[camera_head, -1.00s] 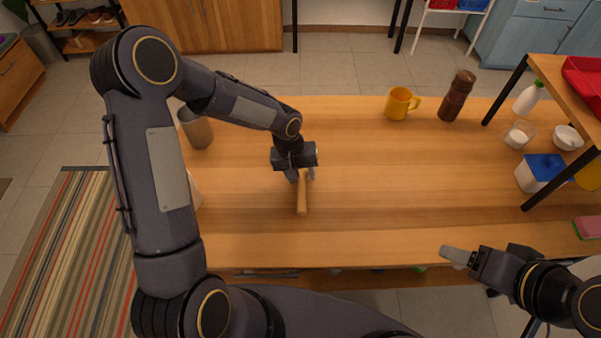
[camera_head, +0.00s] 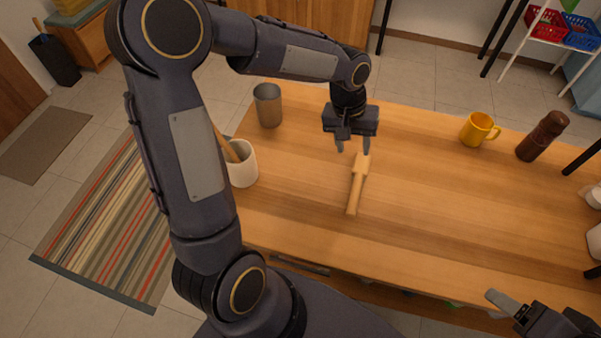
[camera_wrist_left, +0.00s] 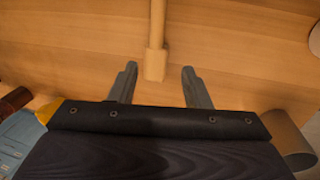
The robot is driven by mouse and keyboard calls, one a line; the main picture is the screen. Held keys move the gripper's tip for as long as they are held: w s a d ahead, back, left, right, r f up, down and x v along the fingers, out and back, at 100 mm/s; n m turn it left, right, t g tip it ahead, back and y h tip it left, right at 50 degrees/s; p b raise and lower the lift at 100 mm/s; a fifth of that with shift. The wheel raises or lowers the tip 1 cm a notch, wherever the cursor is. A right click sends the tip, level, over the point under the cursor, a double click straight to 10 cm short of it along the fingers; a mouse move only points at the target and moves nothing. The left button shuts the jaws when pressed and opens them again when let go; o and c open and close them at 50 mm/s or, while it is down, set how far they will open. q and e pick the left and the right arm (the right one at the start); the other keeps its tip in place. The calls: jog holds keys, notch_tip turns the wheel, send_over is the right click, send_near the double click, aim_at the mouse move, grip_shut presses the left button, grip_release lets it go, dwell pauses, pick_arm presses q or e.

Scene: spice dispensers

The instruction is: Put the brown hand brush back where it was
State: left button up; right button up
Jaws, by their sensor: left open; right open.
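The brown hand brush (camera_head: 357,186) lies on the wooden table, its wider end toward my left gripper and its handle toward the table's front edge. It also shows in the left wrist view (camera_wrist_left: 156,50), with its block-like end just ahead of and between the two fingers. My left gripper (camera_head: 353,147) is open just above the brush's far end, with nothing held. It also shows in the left wrist view (camera_wrist_left: 158,82). My right gripper (camera_head: 497,300) is partly visible at the lower right, off the table's front edge, away from the brush.
On the table, a white holder (camera_head: 243,170) with a wooden utensil and a grey cup (camera_head: 268,106) stand at the left. A yellow mug (camera_head: 477,130) and a brown grinder (camera_head: 541,137) stand at the back right. The table's middle right is clear.

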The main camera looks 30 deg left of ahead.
pick_arm(q)
jog(key=s+a+r+t, duration=0.2)
jog(key=s+a+r, duration=0.3)
jog(key=s+r, duration=0.45)
jog(key=s+d+f+m+t+h, duration=0.1)
jog(key=s+t, duration=0.1)
jog(key=s, duration=1)
jog(key=shift+f+t+h, duration=0.3)
jog(key=shift+t+h, duration=0.1)
